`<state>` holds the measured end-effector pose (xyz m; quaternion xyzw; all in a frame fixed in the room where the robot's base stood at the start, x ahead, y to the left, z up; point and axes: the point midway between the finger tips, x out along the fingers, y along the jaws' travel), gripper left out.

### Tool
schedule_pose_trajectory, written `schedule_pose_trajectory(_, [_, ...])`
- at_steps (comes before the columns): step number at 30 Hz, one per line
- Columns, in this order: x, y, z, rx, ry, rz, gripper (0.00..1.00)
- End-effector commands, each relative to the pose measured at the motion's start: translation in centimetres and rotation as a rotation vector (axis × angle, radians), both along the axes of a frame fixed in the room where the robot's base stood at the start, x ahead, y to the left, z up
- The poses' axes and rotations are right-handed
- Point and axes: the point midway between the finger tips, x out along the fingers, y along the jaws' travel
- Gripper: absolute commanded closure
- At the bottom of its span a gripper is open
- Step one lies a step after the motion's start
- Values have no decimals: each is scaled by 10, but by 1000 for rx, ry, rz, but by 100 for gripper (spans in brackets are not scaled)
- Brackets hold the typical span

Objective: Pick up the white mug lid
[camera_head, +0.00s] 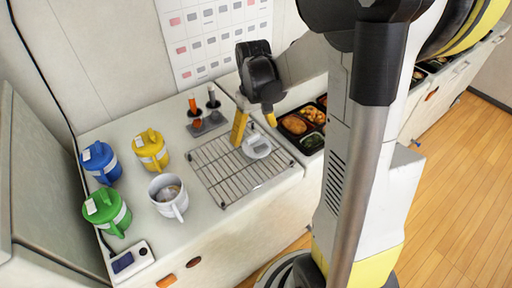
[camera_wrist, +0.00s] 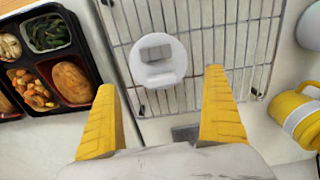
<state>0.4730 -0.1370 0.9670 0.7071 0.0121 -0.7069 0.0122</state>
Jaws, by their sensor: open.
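The white mug lid (camera_head: 258,147) lies on the wire rack (camera_head: 218,186) near its right end in the head view. In the wrist view the lid (camera_wrist: 156,62) is a round white disc with a grey block-shaped knob, lying flat on the rack bars. My gripper (camera_head: 254,122) is above the rack at the lid. In the wrist view my gripper (camera_wrist: 165,110) has its yellow fingers spread wide, with the lid ahead of the fingertips and between their lines. Nothing is held. The white mug (camera_head: 166,199) stands open, without a lid, left of the rack.
Blue (camera_head: 101,161), yellow (camera_head: 151,151) and green (camera_head: 106,211) lidded mugs stand at the left. A holder with orange and grey-handled tools (camera_head: 206,126) is behind the rack. A black bento tray (camera_head: 311,142) lies close right of the rack. A small device (camera_head: 131,260) is at the front left.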

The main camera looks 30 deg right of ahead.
Motion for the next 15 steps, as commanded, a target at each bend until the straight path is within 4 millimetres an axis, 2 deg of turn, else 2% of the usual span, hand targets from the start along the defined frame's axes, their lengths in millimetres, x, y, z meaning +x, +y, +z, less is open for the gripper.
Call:
schedule_pose_trajectory(1, [0, 1, -14, 0, 0, 1, 0])
schedule_pose_trajectory(5, [0, 1, -31, 0, 0, 0, 0])
schedule_pose_trajectory(12, [0, 1, -32, 0, 0, 0, 0])
schedule_pose_trajectory(14, [0, 1, -32, 0, 0, 0, 15])
schedule_pose_trajectory(15, [0, 1, -32, 0, 0, 0, 28])
